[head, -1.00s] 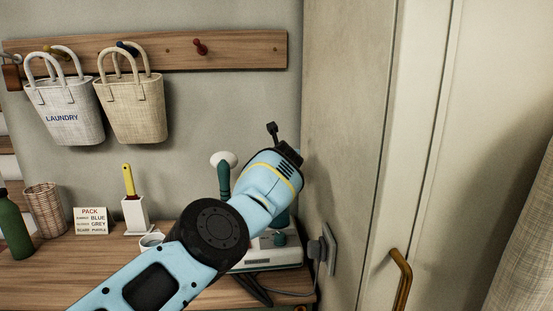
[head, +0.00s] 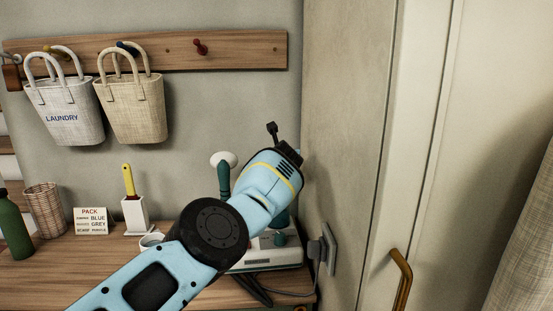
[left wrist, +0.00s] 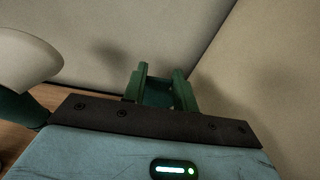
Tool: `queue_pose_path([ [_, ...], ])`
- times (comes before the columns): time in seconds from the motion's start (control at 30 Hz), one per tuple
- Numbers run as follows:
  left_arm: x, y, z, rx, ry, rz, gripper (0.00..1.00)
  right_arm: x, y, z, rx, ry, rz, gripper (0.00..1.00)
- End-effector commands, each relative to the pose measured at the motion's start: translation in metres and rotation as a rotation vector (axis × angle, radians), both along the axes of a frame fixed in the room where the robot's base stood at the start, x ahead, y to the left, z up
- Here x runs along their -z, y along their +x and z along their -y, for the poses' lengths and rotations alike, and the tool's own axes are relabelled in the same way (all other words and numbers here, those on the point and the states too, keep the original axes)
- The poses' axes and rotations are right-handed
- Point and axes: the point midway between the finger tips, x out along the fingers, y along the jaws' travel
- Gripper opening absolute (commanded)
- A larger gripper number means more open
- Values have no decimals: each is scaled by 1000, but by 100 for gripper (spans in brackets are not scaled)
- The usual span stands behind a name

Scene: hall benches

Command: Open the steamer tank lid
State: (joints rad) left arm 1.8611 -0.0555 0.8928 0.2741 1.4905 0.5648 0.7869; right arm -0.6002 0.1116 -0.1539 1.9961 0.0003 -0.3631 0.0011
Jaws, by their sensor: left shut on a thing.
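The garment steamer has a white base (head: 262,258) with a teal knob (head: 280,239), at the right end of the wooden bench top. Its white steamer head (head: 223,159) stands on a green upright and also shows at the left of the left wrist view (left wrist: 25,58). My left gripper (head: 287,158) is over the steamer's right part, where a bit of green tank (head: 284,216) shows below it. In the left wrist view a green part with two raised sides (left wrist: 159,92), apparently the lid, sits at my gripper's dark front edge. The fingertips and lid hinge are hidden. My right gripper is out of view.
A wall and tall door with a brass handle (head: 401,278) stand close on the right. A socket with a plug (head: 323,250) is beside the steamer. A cup (head: 151,241), brush holder (head: 134,214), PACK card (head: 91,220), basket (head: 44,210) and green bottle (head: 14,228) stand left.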

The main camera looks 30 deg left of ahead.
Motion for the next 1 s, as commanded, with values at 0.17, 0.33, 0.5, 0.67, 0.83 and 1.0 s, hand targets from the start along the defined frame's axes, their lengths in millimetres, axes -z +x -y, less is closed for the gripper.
queue_pose_path([
  [0.17, -11, 0, -1, 1, 5, 17, 0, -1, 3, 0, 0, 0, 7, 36],
  [0.33, -11, 0, -1, 1, 5, 17, 0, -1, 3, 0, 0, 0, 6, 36],
  [0.5, -11, 0, -1, 1, 5, 17, 0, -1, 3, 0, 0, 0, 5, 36],
  [0.67, -11, 0, -1, 1, 5, 17, 0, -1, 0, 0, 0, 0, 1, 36],
  [0.83, -9, 0, -1, 1, 4, 13, 46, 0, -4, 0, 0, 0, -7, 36],
  [1.0, -5, 0, 0, 0, 2, 7, 51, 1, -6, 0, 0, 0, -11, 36],
])
